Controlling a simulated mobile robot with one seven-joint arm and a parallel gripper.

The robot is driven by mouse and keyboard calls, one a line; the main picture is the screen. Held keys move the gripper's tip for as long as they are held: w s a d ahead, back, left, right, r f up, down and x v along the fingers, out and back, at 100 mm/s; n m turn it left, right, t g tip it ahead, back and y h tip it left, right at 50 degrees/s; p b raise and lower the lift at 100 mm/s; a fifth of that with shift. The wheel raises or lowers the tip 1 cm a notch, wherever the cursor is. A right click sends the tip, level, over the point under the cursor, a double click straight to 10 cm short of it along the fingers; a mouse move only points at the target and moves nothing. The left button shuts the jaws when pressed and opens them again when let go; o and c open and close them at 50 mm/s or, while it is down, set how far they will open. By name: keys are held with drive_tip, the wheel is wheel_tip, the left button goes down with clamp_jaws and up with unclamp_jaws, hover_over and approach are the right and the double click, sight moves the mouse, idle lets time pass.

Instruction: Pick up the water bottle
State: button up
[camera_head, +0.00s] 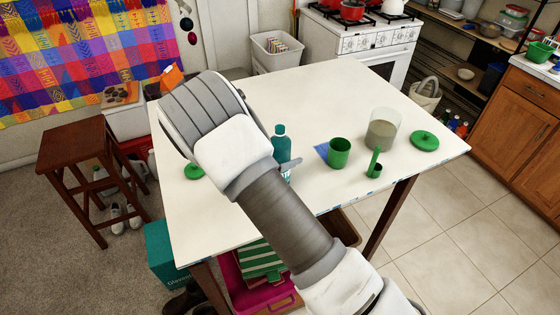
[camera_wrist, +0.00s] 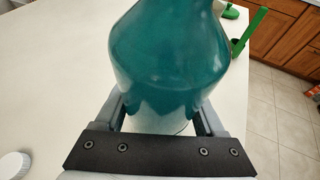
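The teal water bottle (camera_head: 281,146) stands upright on the white table, near its front edge. It also fills the middle of the wrist view (camera_wrist: 168,50), with its lower part paler and its top cut off by the frame. My gripper (camera_wrist: 163,115) is at the bottle, with one finger on each side of its lower body. The fingers are wide apart, and I see no clear sign of them pressing on the bottle. In the head view my arm hides most of the gripper.
To the bottle's right on the table (camera_head: 330,85) are a green cup (camera_head: 339,152), a small green pot (camera_head: 374,182), a clear container (camera_head: 382,128) and a green lid (camera_head: 425,140). Another green item (camera_head: 194,171) lies left of my arm. The table's back is clear. A wooden stool (camera_head: 88,150) stands left.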

sight(287, 145)
clamp_jaws()
drive_tip(key=shift+r, duration=0.1)
wheel_tip(287, 145, up, 4)
drive_tip(key=shift+r+b, duration=0.1)
drive_tip(key=shift+b, duration=0.5)
drive_tip(key=s+d+r, duration=0.1)
drive_tip(key=s+r, duration=0.2)
drive_tip(key=s, duration=0.2)
drive_tip(key=s+d+r+b, duration=0.1)
drive_tip(key=s+r, duration=0.2)
drive_tip(key=s, duration=0.3)
drive_tip(key=shift+s+d+r, duration=0.2)
drive_tip(key=shift+d+r, duration=0.05)
drive_tip(key=shift+r, duration=0.1)
